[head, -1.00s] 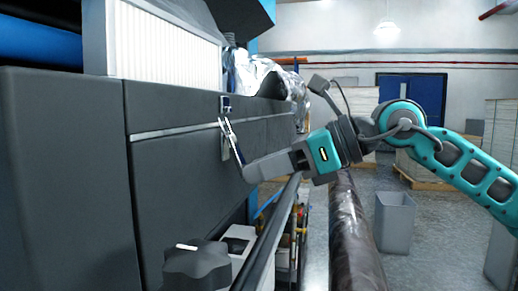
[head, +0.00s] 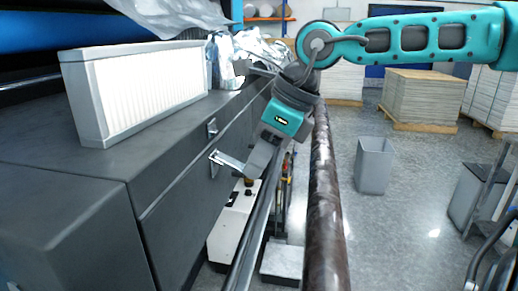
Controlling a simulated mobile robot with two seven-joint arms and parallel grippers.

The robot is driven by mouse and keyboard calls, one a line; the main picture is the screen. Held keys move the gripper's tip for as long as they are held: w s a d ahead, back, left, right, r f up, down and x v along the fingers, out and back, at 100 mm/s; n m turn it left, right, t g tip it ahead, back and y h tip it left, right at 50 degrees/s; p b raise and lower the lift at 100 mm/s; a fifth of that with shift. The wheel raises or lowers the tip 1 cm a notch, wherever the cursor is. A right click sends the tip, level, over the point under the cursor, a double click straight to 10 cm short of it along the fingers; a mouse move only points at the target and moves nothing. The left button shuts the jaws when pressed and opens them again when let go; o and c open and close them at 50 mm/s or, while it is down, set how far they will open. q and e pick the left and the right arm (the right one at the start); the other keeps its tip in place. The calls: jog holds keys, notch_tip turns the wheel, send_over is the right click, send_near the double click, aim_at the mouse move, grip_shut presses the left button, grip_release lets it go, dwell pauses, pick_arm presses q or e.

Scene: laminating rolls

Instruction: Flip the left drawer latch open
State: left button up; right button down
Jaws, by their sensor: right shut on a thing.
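The drawer latch (head: 226,160) is a silvery metal lever on the dark grey machine front, left of my right gripper. Its lever sticks out from the front toward the gripper, apart from the small catch plate (head: 212,128) above it. My right gripper (head: 248,168) comes down from the upper right and is shut on the outer end of the lever. The fingertips partly hide that end. My left gripper is not in the head view.
A white pleated filter panel (head: 150,85) stands on top of the machine, with crumpled foil (head: 225,60) behind. A long dark roll (head: 323,200) runs along the right side. A grey bin (head: 374,165) stands on open floor.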

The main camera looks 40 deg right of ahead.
jog(key=shift+w+a+r+g+h, duration=0.1)
jog(key=shift+r+g+h, duration=0.7)
jog(key=shift+g+h, duration=0.3)
jog(key=c, duration=0.9)
grip_release()
jog(key=shift+r, duration=0.1)
jog(key=shift+r, duration=0.1)
jog(key=r, duration=0.4)
jog(key=s+d+r, duration=0.1)
jog(key=r, duration=0.7)
jog(key=shift+s+d+r, duration=0.15)
jog(key=shift+s+r, duration=0.1)
jog(key=shift+r, duration=0.05)
